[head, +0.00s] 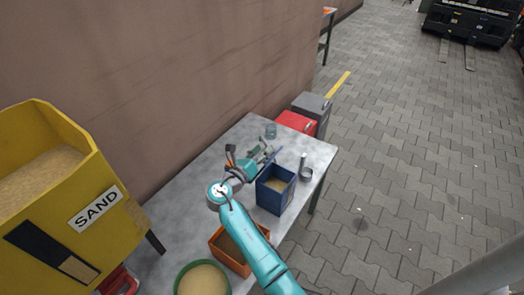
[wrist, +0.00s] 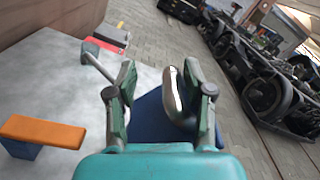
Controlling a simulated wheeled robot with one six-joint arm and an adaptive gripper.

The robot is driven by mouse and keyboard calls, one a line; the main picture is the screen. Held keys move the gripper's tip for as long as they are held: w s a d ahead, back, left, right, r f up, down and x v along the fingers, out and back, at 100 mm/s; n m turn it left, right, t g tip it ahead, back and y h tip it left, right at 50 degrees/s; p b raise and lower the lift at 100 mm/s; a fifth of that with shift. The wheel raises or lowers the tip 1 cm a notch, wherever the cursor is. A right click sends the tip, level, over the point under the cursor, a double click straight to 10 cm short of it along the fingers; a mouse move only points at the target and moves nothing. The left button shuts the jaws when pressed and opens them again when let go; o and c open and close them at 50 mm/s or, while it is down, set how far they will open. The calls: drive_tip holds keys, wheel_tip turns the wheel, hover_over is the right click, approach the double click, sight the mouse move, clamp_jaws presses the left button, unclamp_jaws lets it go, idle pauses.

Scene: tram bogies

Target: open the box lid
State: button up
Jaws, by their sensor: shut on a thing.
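The blue box (head: 275,202) stands on the grey table, its top open and brown contents showing inside. A thin blue edge (head: 272,160), which looks like its raised lid, slants up at the box's left rear side. My gripper (head: 255,163) is at this edge, left of the opening. The exact contact is hidden. A silver piece (wrist: 172,90) shows between the fingers; I cannot tell if it belongs to the lid.
A metal cup (head: 305,173) stands right of the box. An orange bin (head: 228,256) and a green-rimmed bowl (head: 203,279) are nearer. A yellow sand bin (head: 60,215) is at left. Red (head: 297,122) and grey (head: 314,105) boxes stand beyond the table. The paved floor at right is clear.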

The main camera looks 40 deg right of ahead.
drive_tip(key=v, duration=1.2)
idle(0.5)
